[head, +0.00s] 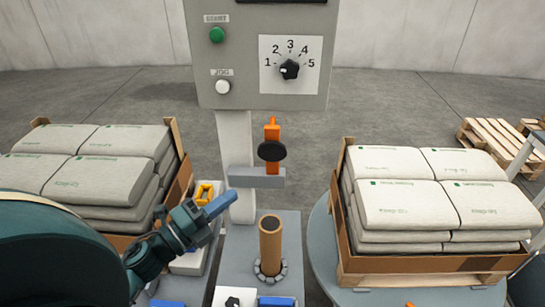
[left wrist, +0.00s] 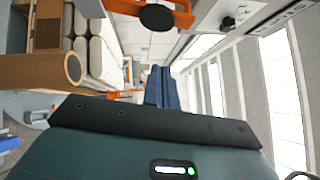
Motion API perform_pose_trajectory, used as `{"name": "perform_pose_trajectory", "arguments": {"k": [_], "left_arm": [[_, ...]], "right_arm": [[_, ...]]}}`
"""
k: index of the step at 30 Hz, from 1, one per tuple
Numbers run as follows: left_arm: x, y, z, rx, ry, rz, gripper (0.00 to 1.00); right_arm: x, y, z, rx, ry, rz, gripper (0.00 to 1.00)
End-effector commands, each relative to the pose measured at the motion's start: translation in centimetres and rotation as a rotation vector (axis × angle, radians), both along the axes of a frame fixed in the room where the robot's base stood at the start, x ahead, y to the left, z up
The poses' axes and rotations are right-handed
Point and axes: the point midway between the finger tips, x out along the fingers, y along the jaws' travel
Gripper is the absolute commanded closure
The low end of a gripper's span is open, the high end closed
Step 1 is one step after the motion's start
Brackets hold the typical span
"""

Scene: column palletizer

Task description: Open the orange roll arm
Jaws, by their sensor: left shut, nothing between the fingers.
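The orange roll arm (head: 272,132) is at the grey column below the control box, just above a grey bracket (head: 258,178). My right gripper is not in view.
A brown cardboard tube (head: 270,245) stands upright below the orange arm, right of my left gripper. The control box (head: 222,55) is above. Pallets of stacked bags stand left (head: 95,165) and right (head: 400,205); the right one rests on a round turntable (head: 325,250).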

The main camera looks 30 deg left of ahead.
Motion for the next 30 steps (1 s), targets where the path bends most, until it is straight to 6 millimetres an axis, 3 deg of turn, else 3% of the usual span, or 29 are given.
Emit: {"name": "perform_pose_trajectory", "arguments": {"k": [5,16,18,24,30], "left_arm": [[2.1,-0.8,0.7,-0.001,-0.004,-0.002,1.00],[9.3,-3.4,2.1,-0.003,-0.002,0.001,1.00],[10.3,-2.7,2.3,-0.001,-0.001,0.003,1.00],[12.2,-1.9,2.6,-0.004,0.000,0.000,1.00],[12.6,-1.6,2.6,-0.005,0.001,0.001,1.00]], "right_arm": [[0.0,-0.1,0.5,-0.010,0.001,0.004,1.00],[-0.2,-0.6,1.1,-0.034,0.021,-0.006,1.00],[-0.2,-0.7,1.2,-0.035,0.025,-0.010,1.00],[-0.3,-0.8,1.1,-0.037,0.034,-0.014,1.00],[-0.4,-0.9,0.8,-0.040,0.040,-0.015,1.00]]}}
